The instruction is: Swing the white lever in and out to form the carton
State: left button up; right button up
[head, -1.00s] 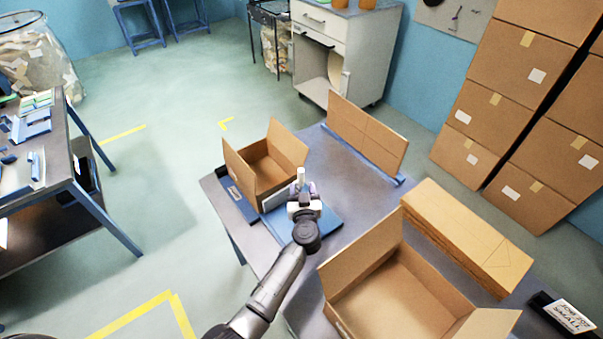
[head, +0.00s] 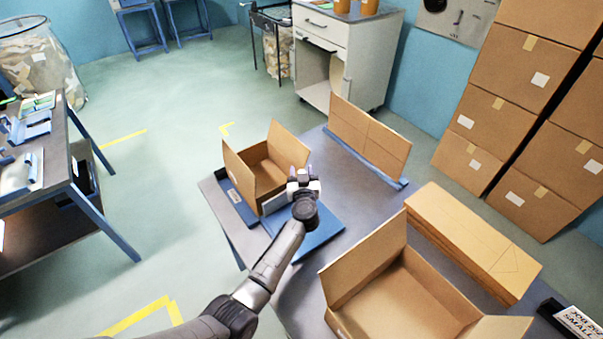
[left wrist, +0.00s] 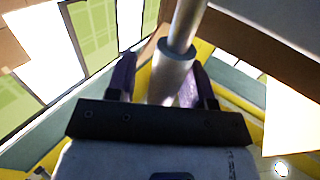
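The open carton (head: 240,176) stands on the blue forming fixture (head: 322,232) at the left end of the grey table. My left gripper (head: 304,176) is at the carton's near right side, above the fixture. In the left wrist view the lever (left wrist: 174,72) appears as a pale grey-white rod with a thicker lower part. It stands between the purple fingers of my left gripper (left wrist: 158,82). The fingers are spread, with a gap on the left side of the rod. In the head view the gripper hides the lever. My right gripper is out of view.
A larger open carton (head: 398,305) stands at the table's near side, beside a stack of flat cardboard (head: 470,240). An upright cardboard sheet (head: 368,135) stands in a blue holder behind. Stacked boxes (head: 520,70) stand right. The table's middle is clear.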

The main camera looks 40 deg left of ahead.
pick_arm(q)
grip_shut()
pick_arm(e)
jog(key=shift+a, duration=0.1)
